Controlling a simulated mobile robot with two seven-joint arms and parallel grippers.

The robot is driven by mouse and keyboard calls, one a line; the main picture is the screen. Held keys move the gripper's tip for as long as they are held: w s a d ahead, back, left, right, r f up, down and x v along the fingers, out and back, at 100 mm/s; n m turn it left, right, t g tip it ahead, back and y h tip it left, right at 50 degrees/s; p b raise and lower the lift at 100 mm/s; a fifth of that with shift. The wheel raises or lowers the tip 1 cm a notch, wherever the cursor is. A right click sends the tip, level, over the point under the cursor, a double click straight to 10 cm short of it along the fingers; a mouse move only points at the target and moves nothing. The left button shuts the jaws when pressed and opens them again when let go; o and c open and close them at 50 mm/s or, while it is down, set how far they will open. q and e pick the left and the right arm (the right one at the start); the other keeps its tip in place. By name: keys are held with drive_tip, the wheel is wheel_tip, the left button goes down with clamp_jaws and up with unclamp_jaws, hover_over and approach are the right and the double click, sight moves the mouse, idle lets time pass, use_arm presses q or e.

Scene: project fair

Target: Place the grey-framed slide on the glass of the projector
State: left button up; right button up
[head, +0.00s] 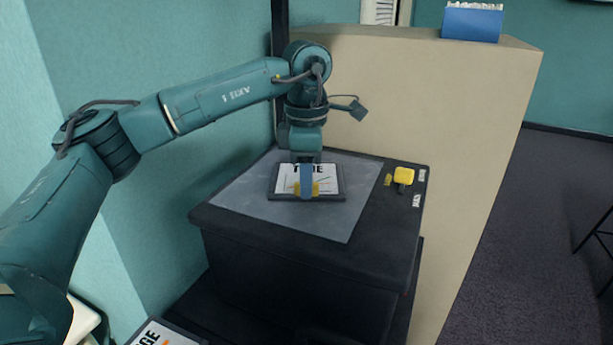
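The grey-framed slide (333,196) has a dark grey frame, a white face with the word "TIME" and a line drawing. It is over the pale grey glass (335,222) of the black projector (300,255); I cannot tell whether it rests flat on the glass or hangs just above it. My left gripper (306,188) points down in front of the middle of the slide, with a blue finger covering part of its face. Yellow shows on both sides of the finger. The finger gap is hidden, so its grip is unclear. My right gripper is out of view.
A yellow knob (404,176) sits on the projector's right side. Another framed slide (150,339), lettering ending in "GE", is cut off at the bottom left. A beige partition (460,130) stands behind and right, with a blue box (472,25) on top. A teal wall is at left.

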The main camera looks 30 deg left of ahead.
use_arm(q)
drive_tip(key=shift+o, duration=0.3)
wheel_tip(320, 180, up, 12)
drive_tip(key=shift+r+p, duration=0.2)
drive_tip(key=shift+p, duration=0.25)
drive_tip(key=shift+f, duration=0.1)
idle(0.4)
